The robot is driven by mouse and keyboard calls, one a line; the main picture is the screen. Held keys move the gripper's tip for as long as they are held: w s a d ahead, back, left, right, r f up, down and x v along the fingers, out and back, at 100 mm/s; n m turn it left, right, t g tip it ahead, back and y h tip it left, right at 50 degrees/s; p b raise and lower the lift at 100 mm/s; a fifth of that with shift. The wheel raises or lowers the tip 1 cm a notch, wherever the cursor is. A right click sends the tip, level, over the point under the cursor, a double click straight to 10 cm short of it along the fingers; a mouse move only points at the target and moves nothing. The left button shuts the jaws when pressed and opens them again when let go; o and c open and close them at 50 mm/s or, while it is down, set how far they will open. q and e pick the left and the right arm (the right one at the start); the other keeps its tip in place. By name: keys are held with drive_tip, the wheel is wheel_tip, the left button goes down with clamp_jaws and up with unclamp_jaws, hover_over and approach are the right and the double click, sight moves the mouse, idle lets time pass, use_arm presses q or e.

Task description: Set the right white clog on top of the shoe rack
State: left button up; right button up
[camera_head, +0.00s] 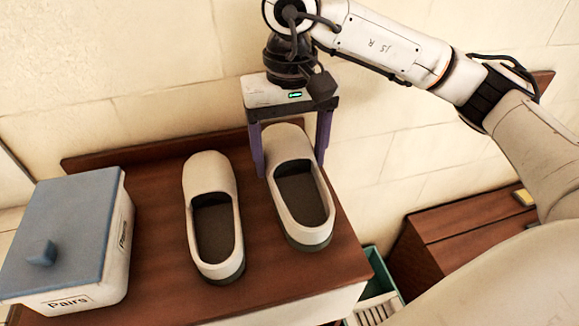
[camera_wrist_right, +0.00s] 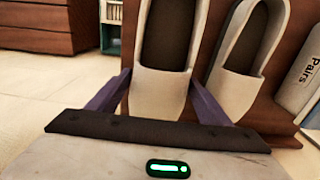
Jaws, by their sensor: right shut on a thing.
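The right white clog (camera_head: 300,203) stands on the right part of the brown wooden top of the shoe rack (camera_head: 150,230), its toe toward the wall. My right gripper (camera_head: 292,165) reaches down from above, with its purple fingers on both sides of the toe, shut on it. The wrist view also shows this clog (camera_wrist_right: 163,92) between the fingers. The left white clog (camera_head: 213,190) stands beside it to the left, apart from it; it also shows in the wrist view (camera_wrist_right: 243,68). I cannot tell whether the held clog's sole touches the top. My left gripper is not in view.
A white box with a blue-grey lid, marked "Pairs" (camera_head: 65,298), stands on the left of the rack top. A raised back edge runs along the wall. A lower brown cabinet (camera_head: 470,235) and a green-edged crate (camera_head: 378,275) are at right.

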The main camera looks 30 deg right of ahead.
sight(290, 170)
drive_tip(key=shift+f, duration=1.7)
drive_tip(key=shift+f, duration=0.2)
drive_tip(key=o, duration=1.3)
drive_tip(key=shift+r, duration=0.1)
wheel_tip(290, 170, up, 12)
drive_tip(key=shift+r+p, duration=0.1)
drive_tip(key=shift+p, duration=0.25)
